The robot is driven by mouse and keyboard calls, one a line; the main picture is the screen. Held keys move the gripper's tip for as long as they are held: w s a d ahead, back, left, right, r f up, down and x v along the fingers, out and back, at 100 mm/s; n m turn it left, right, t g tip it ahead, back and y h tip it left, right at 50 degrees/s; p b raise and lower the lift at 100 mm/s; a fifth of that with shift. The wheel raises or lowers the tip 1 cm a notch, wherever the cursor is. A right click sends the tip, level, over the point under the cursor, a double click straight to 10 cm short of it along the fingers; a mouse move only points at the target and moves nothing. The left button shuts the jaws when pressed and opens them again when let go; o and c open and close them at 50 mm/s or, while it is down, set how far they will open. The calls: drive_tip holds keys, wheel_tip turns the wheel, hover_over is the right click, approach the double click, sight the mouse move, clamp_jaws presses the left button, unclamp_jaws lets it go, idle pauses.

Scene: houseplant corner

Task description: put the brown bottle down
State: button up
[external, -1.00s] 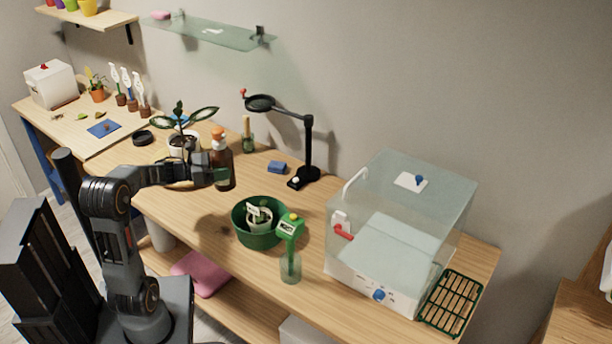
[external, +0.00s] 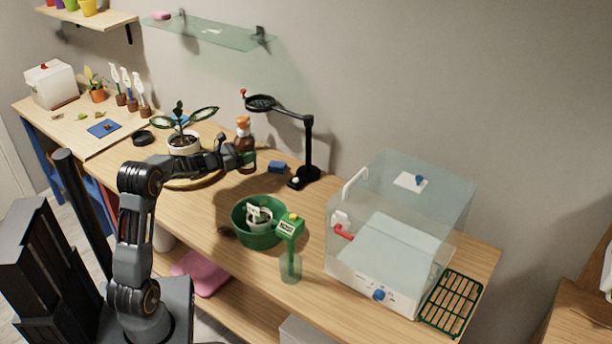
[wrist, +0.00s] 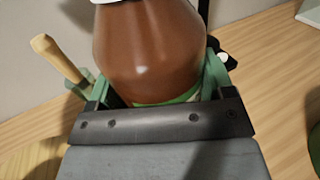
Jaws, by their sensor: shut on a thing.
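The brown bottle (external: 244,142) has an orange cap and a green band low on its body. It stands upright near the back of the wooden table, between the potted plant and the black magnifier stand. My gripper (external: 240,160) is shut on the bottle. In the wrist view the brown bottle (wrist: 150,50) fills the middle, with a green finger on each side of it.
The potted plant (external: 183,143) stands just left of the bottle. A blue block (external: 278,167) and the magnifier stand (external: 307,150) are to its right. A green tub (external: 250,237) is in front. A wooden-handled tool (wrist: 55,58) shows beside the bottle in the wrist view.

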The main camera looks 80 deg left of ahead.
drive_tip(key=shift+w+a+f, duration=0.3)
drive_tip(key=shift+a+f, duration=0.05)
drive_tip(key=shift+f, duration=0.15)
drive_tip(key=shift+w+a+f, duration=0.25)
drive_tip(key=shift+a+f, duration=0.05)
drive_tip(key=shift+f, duration=1.65)
drive_tip(key=shift+f, duration=0.1)
drive_tip(key=o, duration=1.1)
drive_tip(key=b+v, duration=0.1)
drive_tip(key=v, duration=1.1)
